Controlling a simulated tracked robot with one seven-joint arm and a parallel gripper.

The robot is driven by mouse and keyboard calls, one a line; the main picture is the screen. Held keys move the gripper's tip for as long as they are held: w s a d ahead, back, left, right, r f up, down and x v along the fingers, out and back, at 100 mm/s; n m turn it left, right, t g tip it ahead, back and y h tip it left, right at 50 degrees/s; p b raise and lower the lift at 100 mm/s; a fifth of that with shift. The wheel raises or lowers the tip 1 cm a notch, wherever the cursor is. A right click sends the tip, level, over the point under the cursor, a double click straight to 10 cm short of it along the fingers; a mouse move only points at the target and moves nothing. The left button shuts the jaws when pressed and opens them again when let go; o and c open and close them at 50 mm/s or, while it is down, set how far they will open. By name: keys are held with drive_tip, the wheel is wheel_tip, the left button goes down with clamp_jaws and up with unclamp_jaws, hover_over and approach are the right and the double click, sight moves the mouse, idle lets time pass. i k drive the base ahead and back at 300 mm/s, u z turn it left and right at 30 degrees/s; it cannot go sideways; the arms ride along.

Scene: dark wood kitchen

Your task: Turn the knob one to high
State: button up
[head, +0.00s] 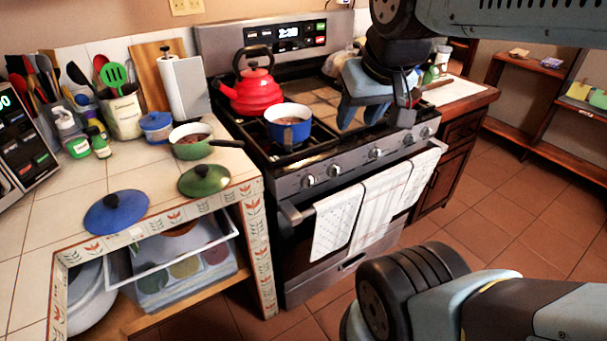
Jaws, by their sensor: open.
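The stove (285,200) has a silver front panel with a row of several knobs. Two knobs sit close together at the left end, the leftmost knob (308,180) and its neighbour (334,170). A middle knob (376,153) and a right-hand pair, including one knob (408,138), follow along the panel. No labels are readable, so I cannot tell which is knob one or its setting. My gripper (374,118) is open and empty, pointing down above the right part of the stove top. It appears apart from all the knobs.
A red kettle (256,92) and a blue pot (288,125) stand on the left burners. Towels (372,205) hang on the oven handle. The tiled counter at left holds a green pan (190,148) and two lids. Floor (500,215) is clear at right.

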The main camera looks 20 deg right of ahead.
sight(307, 181)
drive_tip(key=u, duration=0.75)
drive_tip(key=k, duration=1.95)
drive_tip(key=z, duration=0.8)
drive_tip(key=i, duration=1)
